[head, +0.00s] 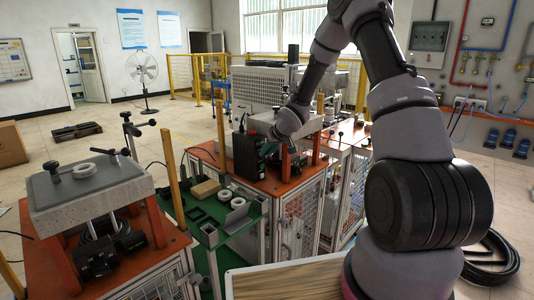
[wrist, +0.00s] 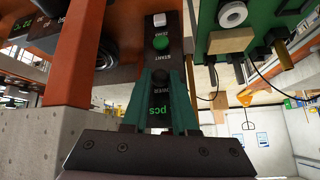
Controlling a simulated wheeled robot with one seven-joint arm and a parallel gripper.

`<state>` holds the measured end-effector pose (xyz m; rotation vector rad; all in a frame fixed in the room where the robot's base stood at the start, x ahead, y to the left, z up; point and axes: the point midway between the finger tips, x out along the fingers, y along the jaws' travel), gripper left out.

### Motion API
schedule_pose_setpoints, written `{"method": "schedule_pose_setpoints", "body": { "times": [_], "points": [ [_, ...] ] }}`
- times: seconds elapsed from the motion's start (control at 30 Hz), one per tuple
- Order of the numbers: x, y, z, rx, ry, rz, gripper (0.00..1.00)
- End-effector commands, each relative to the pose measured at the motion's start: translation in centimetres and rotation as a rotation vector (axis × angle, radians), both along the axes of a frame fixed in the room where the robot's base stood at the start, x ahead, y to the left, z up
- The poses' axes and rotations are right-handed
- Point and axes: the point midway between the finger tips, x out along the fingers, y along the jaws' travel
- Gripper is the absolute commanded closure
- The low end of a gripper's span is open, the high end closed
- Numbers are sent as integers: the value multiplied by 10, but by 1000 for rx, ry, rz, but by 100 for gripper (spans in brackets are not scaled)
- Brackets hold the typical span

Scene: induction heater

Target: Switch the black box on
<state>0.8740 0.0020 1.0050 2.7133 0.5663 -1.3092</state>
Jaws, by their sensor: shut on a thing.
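The black box (head: 243,154) stands upright on the orange top of the middle workstation. In the wrist view its dark panel (wrist: 174,88) shows a green START button (wrist: 160,43), a white button (wrist: 159,20), POWER lettering and green "pcs" characters. My gripper (wrist: 160,76) is at this panel, its two green-grey fingers closing together by the POWER lettering, on a small dark power switch that they mostly hide. In the head view my gripper's fingertips are hidden near the box, behind it and my wrist.
A green side table (head: 226,237) with grey rings and a tan block (head: 206,189) is at the box's left front. A concrete block (wrist: 28,145) and an orange post (wrist: 75,55) are close to my gripper. Another workstation (head: 90,190) stands at left.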

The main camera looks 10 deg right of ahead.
Motion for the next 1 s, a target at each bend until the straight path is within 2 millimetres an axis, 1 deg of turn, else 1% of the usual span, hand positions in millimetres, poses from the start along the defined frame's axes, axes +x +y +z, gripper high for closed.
{"method": "schedule_pose_setpoints", "body": {
  "times": [0.4,0.43,0.47,0.5,0.83,0.97,1.0],
  "points": [
    [1,0,1,-3,2,-1,100],
    [1,0,1,-3,2,-1,62],
    [1,0,1,-3,2,-1,50],
    [1,0,1,-3,2,-1,44],
    [0,-1,2,-2,3,0,44],
    [-7,-5,12,-1,3,-3,44],
    [-11,-8,17,-2,2,-3,44]
  ]
}}
